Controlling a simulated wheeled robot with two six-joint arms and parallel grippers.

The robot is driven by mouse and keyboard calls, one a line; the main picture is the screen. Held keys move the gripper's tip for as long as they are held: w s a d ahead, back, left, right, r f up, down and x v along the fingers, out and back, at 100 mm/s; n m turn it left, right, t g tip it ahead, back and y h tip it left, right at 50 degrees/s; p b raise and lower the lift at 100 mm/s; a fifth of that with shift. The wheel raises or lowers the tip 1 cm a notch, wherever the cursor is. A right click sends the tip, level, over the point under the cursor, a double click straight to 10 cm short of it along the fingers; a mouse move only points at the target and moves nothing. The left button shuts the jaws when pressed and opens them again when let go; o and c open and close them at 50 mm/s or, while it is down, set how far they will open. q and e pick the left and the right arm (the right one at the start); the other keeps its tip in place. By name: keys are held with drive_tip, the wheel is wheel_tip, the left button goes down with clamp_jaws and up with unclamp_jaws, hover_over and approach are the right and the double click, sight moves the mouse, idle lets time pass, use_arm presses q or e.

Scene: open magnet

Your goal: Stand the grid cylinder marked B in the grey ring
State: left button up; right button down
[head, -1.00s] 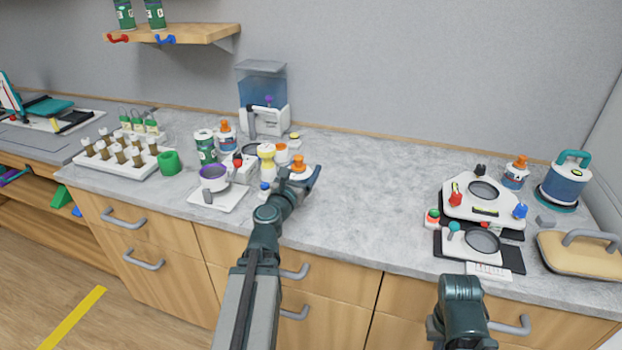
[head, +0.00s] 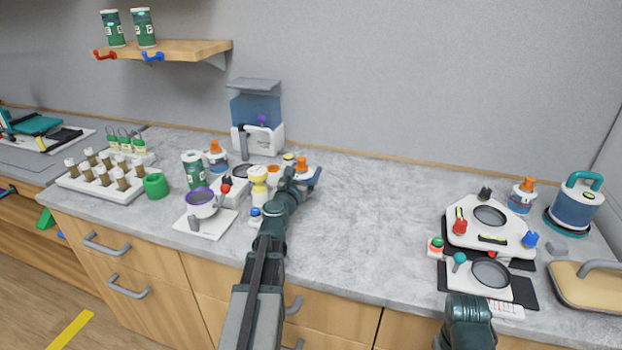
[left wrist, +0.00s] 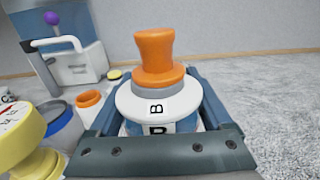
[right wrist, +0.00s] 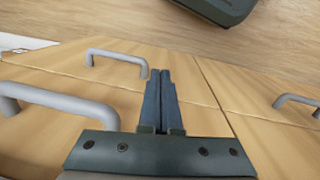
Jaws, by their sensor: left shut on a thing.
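The cylinder marked B (left wrist: 158,100) has an orange knob, a white collar with a B label and a blue body. My left gripper (head: 304,178) is shut on it, one finger each side in the left wrist view, and its orange top (head: 301,164) shows in the head view. It looks upright; its base is hidden. Grey circular rims show in the upper white plate (head: 489,215) and lower white plate (head: 491,273) at the right; I cannot tell which grey ring is meant. My right gripper (right wrist: 160,75) is shut and empty in front of the drawers.
Beside the held cylinder stand a yellow-topped bottle (head: 258,180), an orange-topped bottle (head: 215,156) and a dispenser (head: 262,140). Another orange-topped bottle (head: 522,195) and a blue canister (head: 577,205) stand at the right. The middle of the counter is clear.

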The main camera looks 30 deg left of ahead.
use_arm(q)
drive_tip(key=shift+w+a, duration=0.25)
drive_tip(key=shift+w, duration=0.45)
drive_tip(key=shift+s+f+b, duration=0.1)
drive_tip(key=shift+f+b, duration=0.2)
drive_tip(key=shift+f, duration=0.05)
wheel_tip(320, 180, down, 3)
drive_tip(key=b, duration=0.3)
drive_tip(key=shift+r, duration=0.1)
drive_tip(key=shift+f, duration=0.2)
drive_tip(key=o, duration=1.5)
